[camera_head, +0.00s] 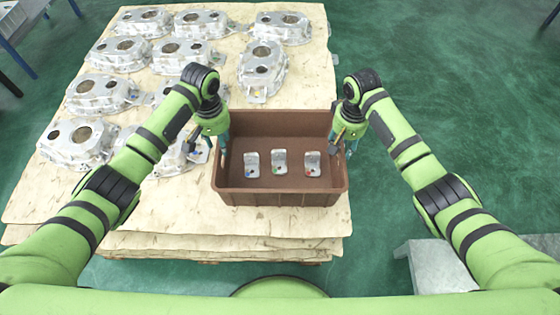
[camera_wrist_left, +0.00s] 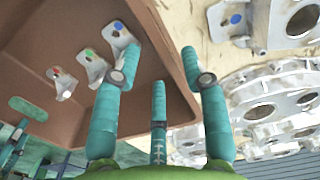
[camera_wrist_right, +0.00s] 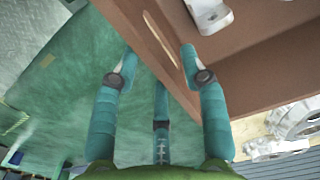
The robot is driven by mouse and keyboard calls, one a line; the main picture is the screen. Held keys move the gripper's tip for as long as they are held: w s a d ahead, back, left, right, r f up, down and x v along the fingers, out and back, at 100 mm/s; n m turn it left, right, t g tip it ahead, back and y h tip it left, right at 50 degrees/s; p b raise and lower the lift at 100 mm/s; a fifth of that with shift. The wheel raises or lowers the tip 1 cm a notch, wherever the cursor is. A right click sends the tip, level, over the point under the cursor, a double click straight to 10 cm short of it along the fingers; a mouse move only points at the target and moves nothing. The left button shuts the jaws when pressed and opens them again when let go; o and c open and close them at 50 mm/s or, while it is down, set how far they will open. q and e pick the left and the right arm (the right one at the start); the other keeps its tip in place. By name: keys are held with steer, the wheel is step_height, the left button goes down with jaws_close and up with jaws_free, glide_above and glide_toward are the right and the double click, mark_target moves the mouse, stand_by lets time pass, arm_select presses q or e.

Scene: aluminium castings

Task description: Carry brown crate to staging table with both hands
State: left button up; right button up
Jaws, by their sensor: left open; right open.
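The brown crate (camera_head: 280,197) sits on the front right part of the stack of tan sheets and holds three small metal brackets (camera_head: 280,163) with blue, green and red dots. My left gripper (camera_head: 222,150) is open at the crate's left wall. In the left wrist view the crate (camera_wrist_left: 150,30) has its wall edge between the open fingers (camera_wrist_left: 160,65). My right gripper (camera_head: 345,145) is open at the crate's right wall. In the right wrist view the crate wall with its slot (camera_wrist_right: 160,35) lies close to the fingers (camera_wrist_right: 160,65). I cannot tell whether any finger touches the crate.
Several aluminium castings (camera_head: 88,95) lie on the tan sheets (camera_head: 100,210), left of and behind the crate. A grey metal surface (camera_head: 440,263) stands at the lower right. Green floor (camera_head: 450,80) is open to the right. Blue-legged furniture (camera_head: 10,22) shows at the upper left.

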arm_select(q)
steer(key=shift+f, duration=1.5)
arm_select(e)
steer(key=shift+f, duration=1.55)
arm_select(q)
jaws_close()
arm_select(e)
jaws_close()
arm_select(q)
steer(key=shift+r, duration=0.1)
arm_select(e)
steer(key=shift+r, duration=0.15)
